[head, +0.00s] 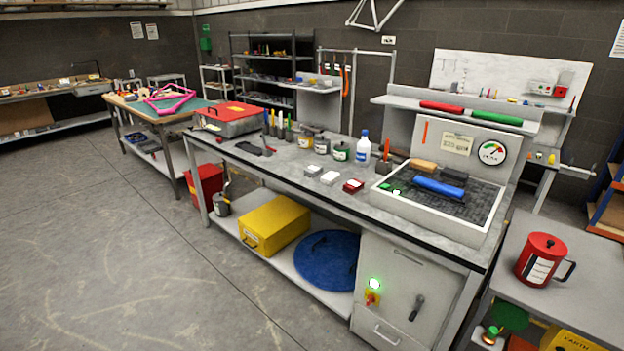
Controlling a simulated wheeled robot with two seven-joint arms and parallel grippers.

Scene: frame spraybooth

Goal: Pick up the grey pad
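Three small pads or blocks lie in a row on the long workbench (285,172): a pale one (313,170), a second pale one (329,178) and a dark red one (352,186) with a light top. Their tops look whitish, and I cannot tell whether either pale one is the grey pad. A dark grey block (454,176) lies at the back of the shallow tray (402,207), behind a blue roll-like object (438,187). Neither of my grippers is in view.
A tan block (423,165) and green pieces (389,186) are also in the tray. A blue-capped bottle (362,147), tins (341,151) and a red toolbox (232,118) stand on the bench. A red can (540,259) stands on the right-hand table. Open floor (110,240) lies at the left.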

